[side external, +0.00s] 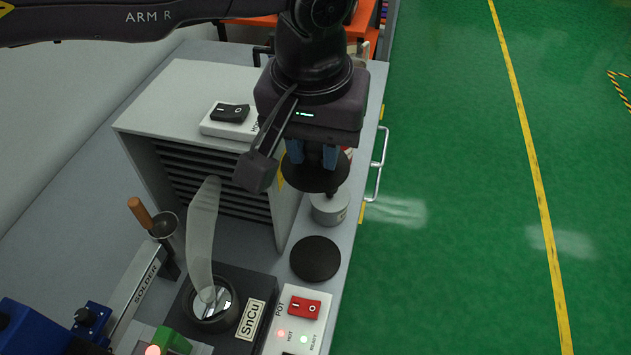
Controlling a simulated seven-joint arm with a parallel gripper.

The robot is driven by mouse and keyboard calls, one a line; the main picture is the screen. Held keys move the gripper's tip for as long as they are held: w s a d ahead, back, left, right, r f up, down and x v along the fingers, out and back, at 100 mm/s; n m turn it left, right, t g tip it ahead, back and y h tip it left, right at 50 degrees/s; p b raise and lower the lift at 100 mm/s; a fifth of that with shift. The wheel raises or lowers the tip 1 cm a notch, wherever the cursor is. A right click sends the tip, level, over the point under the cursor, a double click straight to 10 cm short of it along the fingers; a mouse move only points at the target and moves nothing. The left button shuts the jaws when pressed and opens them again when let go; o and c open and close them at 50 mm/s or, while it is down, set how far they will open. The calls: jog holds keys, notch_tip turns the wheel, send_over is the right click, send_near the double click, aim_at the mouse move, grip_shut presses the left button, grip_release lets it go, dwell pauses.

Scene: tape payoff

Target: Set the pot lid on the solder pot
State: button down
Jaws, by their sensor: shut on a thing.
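My gripper (312,156) is shut, its blue fingers closed at the top of a dark round disc, the pot lid (312,181). The lid is held roughly level above the right side of the bench, over or just behind a grey can; the exact gap cannot be told. What the fingers grip on the lid is mostly hidden. The solder pot (232,311) is a dark round ring in a black block labelled SnCu, at the lower left of the gripper. Its mouth is uncovered and shows shiny metal, with a pale translucent plume (203,225) above it.
A flat black disc (316,259) lies on the bench between the grey can (331,209) and the pot's switch panel (299,312). A louvred grey box (190,112) stands behind. A wooden-handled tool (141,212) stands left of the plume. A rail (380,165) edges the bench.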

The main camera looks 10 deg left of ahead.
aim_at(314, 145)
notch_tip(314, 145, up, 8)
jog(key=shift+r, duration=0.1)
jog(key=shift+s+a+f+m+h, duration=0.15)
jog(key=shift+s+a+f+m, duration=0.85)
jog(key=shift+s+a+f, duration=1.7)
jog(key=shift+s+a+f+m+h, duration=0.1)
jog(key=shift+s+a+f+m, duration=1.25)
jog(key=shift+f, duration=2.75)
jog(key=shift+s+a+f+m+h, duration=0.15)
jog(key=shift+s+a+f+m, duration=0.8)
jog(key=shift+s+f, duration=2.1)
jog(key=shift+w+a+f+n, duration=0.15)
jog(key=shift+w+f, duration=0.05)
jog(key=shift+f, duration=0.2)
jog(key=shift+w+a+f+n, duration=0.1)
jog(key=shift+w+f+n, duration=0.05)
jog(key=shift+f, duration=0.2)
jog(key=shift+c, duration=1.3)
grip_release()
notch_tip(314, 145, up, 7)
